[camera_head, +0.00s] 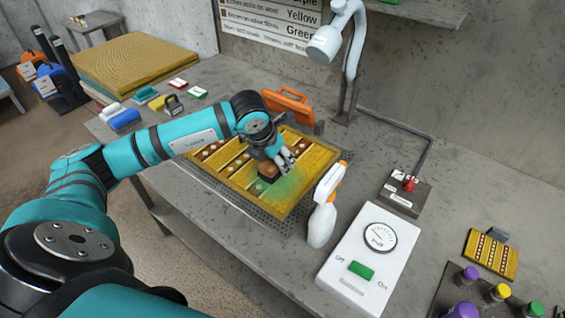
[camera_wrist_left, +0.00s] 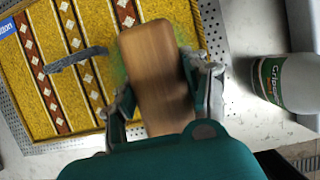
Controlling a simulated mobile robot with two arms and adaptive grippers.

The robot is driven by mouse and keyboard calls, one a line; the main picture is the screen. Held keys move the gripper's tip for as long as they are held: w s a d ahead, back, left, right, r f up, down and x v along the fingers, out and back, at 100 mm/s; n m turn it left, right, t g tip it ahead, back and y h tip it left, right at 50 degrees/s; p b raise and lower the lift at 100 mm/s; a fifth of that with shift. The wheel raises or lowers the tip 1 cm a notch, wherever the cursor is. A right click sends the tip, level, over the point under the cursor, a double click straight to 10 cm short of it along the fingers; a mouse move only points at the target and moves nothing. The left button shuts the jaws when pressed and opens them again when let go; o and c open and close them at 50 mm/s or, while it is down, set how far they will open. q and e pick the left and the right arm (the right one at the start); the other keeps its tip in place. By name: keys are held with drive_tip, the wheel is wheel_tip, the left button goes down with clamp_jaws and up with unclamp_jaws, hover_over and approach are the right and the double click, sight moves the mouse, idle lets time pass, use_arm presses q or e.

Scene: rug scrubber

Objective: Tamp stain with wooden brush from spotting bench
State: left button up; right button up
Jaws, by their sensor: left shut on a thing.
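My left gripper (camera_head: 281,160) is over the right part of a yellow patterned rug (camera_head: 300,184) on the bench. In the left wrist view the gripper (camera_wrist_left: 165,95) is shut on the wooden brush (camera_wrist_left: 155,60), a brown block between its fingers. In the head view the brush (camera_head: 268,171) shows only partly below the gripper. A green stain (camera_head: 287,186) shows on the rug beside the brush. I cannot tell whether the brush touches the rug. My right gripper is not in view.
A white spray bottle (camera_head: 322,215) stands close to the right of the rug. A white device with a gauge (camera_head: 370,256) is nearer the front. An orange-handled tool (camera_head: 288,104) and a lamp (camera_head: 340,45) stand behind. Small brushes (camera_head: 124,119) lie at the left.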

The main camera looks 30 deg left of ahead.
use_arm(q)
drive_tip(key=shift+a+f, duration=0.15)
drive_tip(key=shift+f, duration=0.2)
drive_tip(key=shift+a+f+b, duration=0.25)
drive_tip(key=shift+f+b, duration=0.3)
drive_tip(key=shift+f, duration=0.3)
drive_tip(key=shift+d+f+b, duration=0.2)
drive_tip(key=shift+f+b, duration=0.55)
drive_tip(key=shift+f, duration=0.95)
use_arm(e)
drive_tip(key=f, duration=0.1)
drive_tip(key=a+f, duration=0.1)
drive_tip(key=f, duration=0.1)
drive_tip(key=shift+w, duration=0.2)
use_arm(q)
drive_tip(key=shift+f, duration=0.1)
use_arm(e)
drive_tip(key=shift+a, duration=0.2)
use_arm(q)
drive_tip(key=shift+b, duration=0.35)
drive_tip(key=shift+f, duration=0.2)
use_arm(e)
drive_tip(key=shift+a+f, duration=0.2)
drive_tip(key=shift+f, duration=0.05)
